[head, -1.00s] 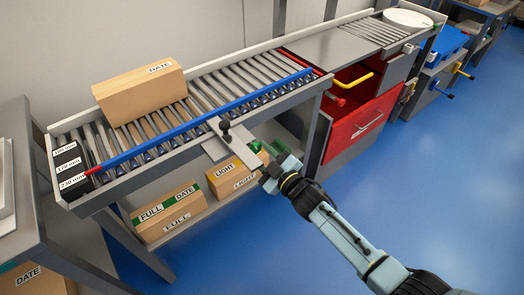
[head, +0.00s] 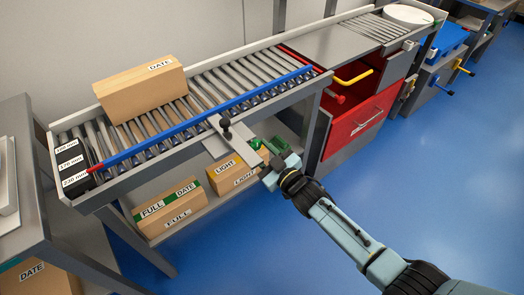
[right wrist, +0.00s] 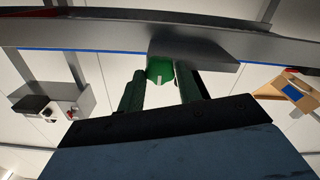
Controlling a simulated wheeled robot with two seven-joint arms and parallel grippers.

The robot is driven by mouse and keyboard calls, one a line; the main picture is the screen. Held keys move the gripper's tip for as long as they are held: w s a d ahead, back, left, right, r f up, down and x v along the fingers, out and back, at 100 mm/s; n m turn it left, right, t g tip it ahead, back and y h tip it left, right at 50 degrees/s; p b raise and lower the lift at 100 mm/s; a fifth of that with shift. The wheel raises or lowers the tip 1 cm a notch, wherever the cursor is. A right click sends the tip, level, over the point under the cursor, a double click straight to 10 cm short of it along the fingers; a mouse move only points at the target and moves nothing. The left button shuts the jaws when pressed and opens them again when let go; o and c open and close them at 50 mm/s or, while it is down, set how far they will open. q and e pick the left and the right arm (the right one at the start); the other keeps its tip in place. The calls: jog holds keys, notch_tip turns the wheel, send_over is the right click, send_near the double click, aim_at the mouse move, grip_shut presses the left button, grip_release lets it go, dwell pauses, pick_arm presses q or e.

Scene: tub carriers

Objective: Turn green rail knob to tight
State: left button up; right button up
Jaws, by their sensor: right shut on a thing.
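The green rail knob (head: 256,143) sits under the grey bracket plate (head: 216,147) at the front of the roller conveyor. My right gripper (head: 268,153) reaches it from the lower right and is shut on it. In the right wrist view the green knob (right wrist: 160,66) shows a pale mark and lies between the two dark green fingertips (right wrist: 160,84). The blue rail (head: 205,118) runs along the rollers, with a red tip at its left end near the mm labels (head: 74,171). I cannot tell the knob's tightness. My left gripper is out of view.
A black knob (head: 225,124) stands on the bracket plate. A DATE box (head: 140,93) rests on the rollers. Boxes labelled FULL (head: 168,212) and LIGHT (head: 228,177) sit on the lower shelf. A red drawer unit (head: 352,130) stands right of my gripper. Blue floor in front is clear.

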jog(key=o, duration=0.7)
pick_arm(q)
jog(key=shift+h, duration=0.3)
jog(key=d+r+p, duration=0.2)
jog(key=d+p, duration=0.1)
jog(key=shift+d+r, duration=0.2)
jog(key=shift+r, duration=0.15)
pick_arm(e)
jog(key=v, duration=1.3)
jog(key=shift+s+d, duration=0.15)
